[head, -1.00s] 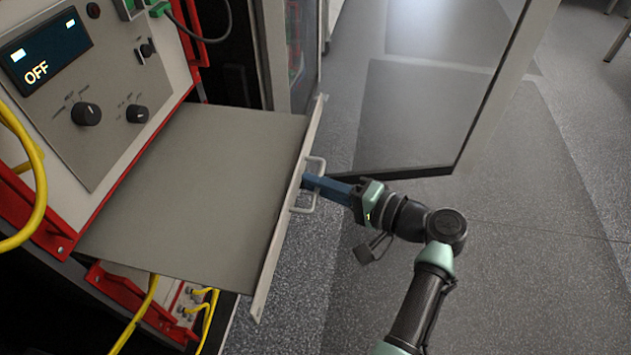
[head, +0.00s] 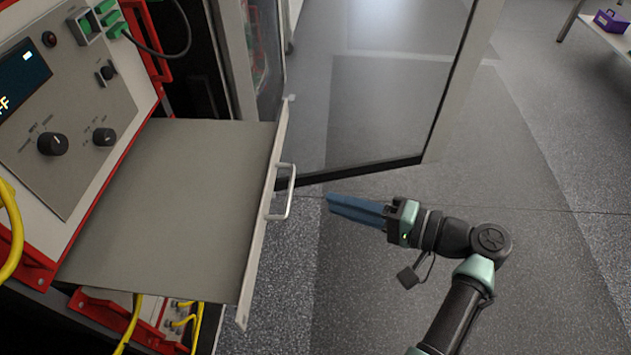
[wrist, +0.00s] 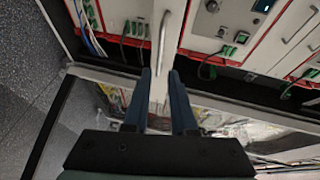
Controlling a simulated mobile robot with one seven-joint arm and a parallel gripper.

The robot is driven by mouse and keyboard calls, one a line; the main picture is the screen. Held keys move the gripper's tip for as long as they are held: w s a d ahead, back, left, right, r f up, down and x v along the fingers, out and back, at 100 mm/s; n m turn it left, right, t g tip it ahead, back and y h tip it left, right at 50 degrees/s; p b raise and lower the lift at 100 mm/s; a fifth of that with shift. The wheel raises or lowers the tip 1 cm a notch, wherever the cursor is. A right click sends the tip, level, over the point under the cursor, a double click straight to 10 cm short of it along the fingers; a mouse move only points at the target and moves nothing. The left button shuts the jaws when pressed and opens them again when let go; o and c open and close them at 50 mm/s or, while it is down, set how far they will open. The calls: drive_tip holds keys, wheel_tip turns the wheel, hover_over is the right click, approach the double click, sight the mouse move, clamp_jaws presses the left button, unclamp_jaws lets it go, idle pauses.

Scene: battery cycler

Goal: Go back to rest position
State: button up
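My gripper (head: 331,203), with blue fingers, is right of the pulled-out drawer's handle (head: 289,192) in the head view. A gap of floor shows between the fingertips and the handle. In the wrist view my gripper (wrist: 160,73) has its two fingers apart with nothing held between them. The pale handle (wrist: 161,45) shows beyond the fingertips there. The drawer (head: 180,200) is a flat grey shelf with a pale front edge, standing out from the red and white cabinet.
The control panel (head: 75,110) with dark knobs and a display is at the left. A glass door with a pale frame (head: 455,85) stands open behind the drawer. Yellow cables (head: 132,325) hang below it. A purple box (head: 611,21) sits on a far table. The floor at right is clear.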

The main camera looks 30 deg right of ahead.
drive_tip(key=shift+v, duration=1.05)
drive_tip(key=shift+w, duration=0.1)
